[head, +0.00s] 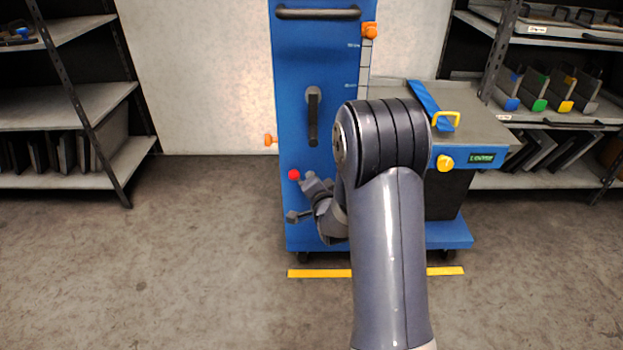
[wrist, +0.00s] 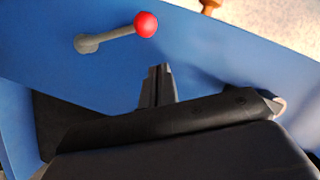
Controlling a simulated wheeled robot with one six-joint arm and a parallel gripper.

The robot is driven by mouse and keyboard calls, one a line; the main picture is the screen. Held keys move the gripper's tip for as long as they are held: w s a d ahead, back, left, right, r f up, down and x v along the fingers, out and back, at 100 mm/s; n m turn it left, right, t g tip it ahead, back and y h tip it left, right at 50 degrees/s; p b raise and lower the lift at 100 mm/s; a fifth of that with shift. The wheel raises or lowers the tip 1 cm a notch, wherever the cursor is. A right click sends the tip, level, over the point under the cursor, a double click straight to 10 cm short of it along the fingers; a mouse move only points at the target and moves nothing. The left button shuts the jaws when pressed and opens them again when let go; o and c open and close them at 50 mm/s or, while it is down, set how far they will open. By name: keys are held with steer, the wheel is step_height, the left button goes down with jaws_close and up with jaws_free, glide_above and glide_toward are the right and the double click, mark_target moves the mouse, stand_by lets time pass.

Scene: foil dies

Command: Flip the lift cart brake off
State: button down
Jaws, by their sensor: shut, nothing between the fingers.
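The blue lift cart (head: 300,60) stands ahead of me, its tall panel facing me. A short grey lever with a red ball knob (head: 294,174) is low on this panel; no label shows to name it as the brake. In the wrist view the lever (wrist: 117,36) runs from its grey pivot (wrist: 88,43) to the red knob (wrist: 145,24) at its right. My gripper (wrist: 158,72) is shut and empty, apart from the lever and below it in the wrist view.
A black handle (head: 312,115) sticks out above the lever. An orange knob (head: 269,140) is at the panel's left edge. Shelves stand on both sides. Open floor (head: 200,230) lies left of the cart.

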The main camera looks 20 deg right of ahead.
steer(key=s+r+p, duration=0.1)
steer(key=s, duration=0.7)
steer(key=shift+a+r, duration=0.2)
steer(key=shift+r, duration=0.05)
